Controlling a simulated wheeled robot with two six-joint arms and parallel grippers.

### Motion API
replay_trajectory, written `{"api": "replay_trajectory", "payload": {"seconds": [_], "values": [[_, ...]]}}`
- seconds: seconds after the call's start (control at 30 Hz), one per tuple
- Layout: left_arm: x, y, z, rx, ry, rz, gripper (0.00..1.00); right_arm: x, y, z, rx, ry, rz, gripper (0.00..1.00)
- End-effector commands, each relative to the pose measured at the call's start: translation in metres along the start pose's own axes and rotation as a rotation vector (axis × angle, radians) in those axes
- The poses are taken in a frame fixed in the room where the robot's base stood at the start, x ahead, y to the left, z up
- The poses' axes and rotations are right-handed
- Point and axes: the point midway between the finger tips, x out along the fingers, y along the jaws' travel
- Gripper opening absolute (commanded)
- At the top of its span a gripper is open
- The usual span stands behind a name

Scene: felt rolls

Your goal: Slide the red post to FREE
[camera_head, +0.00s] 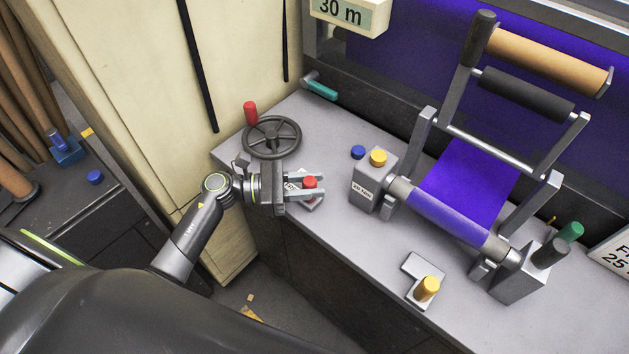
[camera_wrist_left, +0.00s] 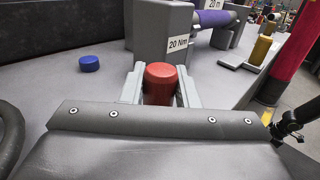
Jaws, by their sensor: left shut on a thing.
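The red post (camera_head: 310,183) is a short red cylinder on a small labelled base near the left front of the grey bench. In the left wrist view the red post (camera_wrist_left: 160,82) stands between the two grey fingers. My left gripper (camera_head: 308,188) is shut on the red post, with a finger on each side. The label on the post's base is mostly hidden by the gripper, so the word cannot be read.
A black handwheel with a red knob (camera_head: 251,112) stands close behind my left gripper. A grey block with a yellow knob (camera_head: 378,158) and a blue button (camera_head: 358,152) are to the right. A yellow post (camera_head: 427,288) stands at the front. Bare bench lies between.

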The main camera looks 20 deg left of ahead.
Motion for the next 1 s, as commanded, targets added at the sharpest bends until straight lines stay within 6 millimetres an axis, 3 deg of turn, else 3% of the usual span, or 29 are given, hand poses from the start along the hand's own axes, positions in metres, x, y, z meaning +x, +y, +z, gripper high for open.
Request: {"api": "replay_trajectory", "payload": {"seconds": [0.13, 0.17, 0.3, 0.77, 1.0], "values": [[-0.001, -0.002, -0.002, -0.006, 0.004, -0.003, 0.0, 0.0, -0.001, 0.0, 0.0, 0.001, -0.001, 0.36], [-0.001, -0.002, -0.002, -0.006, 0.004, -0.004, 0.29, 0.0, -0.001, 0.0, 0.0, 0.001, -0.001, 0.36], [-0.001, -0.001, -0.002, -0.005, 0.004, -0.003, 0.47, 0.0, -0.001, 0.0, 0.001, 0.001, -0.002, 0.36], [-0.001, -0.001, -0.002, -0.003, 0.003, -0.001, 0.49, 0.0, -0.004, 0.001, 0.002, 0.0, -0.004, 0.36], [-0.027, -0.001, -0.006, -0.002, 0.008, 0.0, 0.49, 0.012, -0.004, 0.002, 0.002, -0.001, -0.004, 0.36]]}}
